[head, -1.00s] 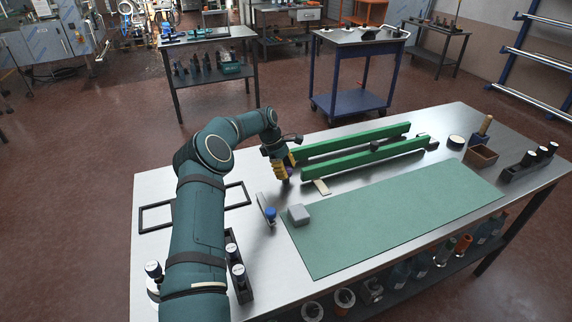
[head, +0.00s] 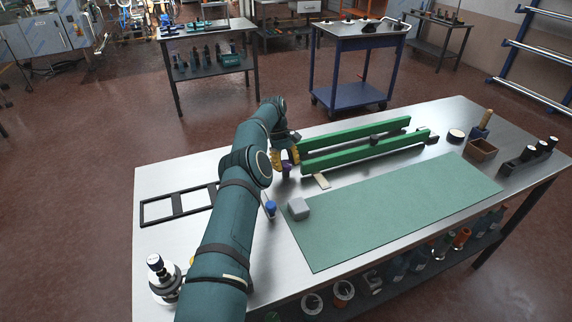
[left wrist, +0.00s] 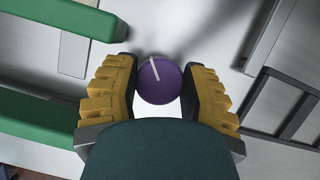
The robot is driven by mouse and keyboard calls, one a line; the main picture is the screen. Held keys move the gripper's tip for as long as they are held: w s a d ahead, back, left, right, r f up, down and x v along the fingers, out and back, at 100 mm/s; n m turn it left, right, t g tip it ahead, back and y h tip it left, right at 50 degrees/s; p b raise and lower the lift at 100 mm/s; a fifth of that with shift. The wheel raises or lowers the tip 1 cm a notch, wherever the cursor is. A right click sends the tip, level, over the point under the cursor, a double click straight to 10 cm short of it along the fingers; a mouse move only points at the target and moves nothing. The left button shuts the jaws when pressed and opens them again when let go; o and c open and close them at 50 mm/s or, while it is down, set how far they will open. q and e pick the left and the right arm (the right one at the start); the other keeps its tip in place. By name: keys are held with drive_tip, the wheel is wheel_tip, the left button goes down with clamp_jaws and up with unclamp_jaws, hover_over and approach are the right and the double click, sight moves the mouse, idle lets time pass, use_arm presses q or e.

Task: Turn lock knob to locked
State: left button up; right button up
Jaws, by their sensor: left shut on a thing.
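The lock knob (left wrist: 159,84) is a round purple knob with a white line on its top face. In the left wrist view the line runs from near the middle towards the upper edge, slightly tilted. My left gripper (left wrist: 158,74) has its yellow ridged fingers on either side of the knob and is shut on it. In the head view the gripper (head: 286,160) is at the left end of the green rails, with the purple knob (head: 286,169) partly hidden between its fingers. My right gripper is not in view.
Two green rails (head: 365,152) lie beside the gripper. A green mat (head: 400,210), a grey block (head: 298,208) and a blue-capped item (head: 270,208) are nearer the front. A black frame (head: 178,204) lies at left. Small holders stand at the table's right end.

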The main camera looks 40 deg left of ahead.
use_arm(q)
drive_tip(key=shift+f, duration=0.15)
drive_tip(key=o, duration=1.2)
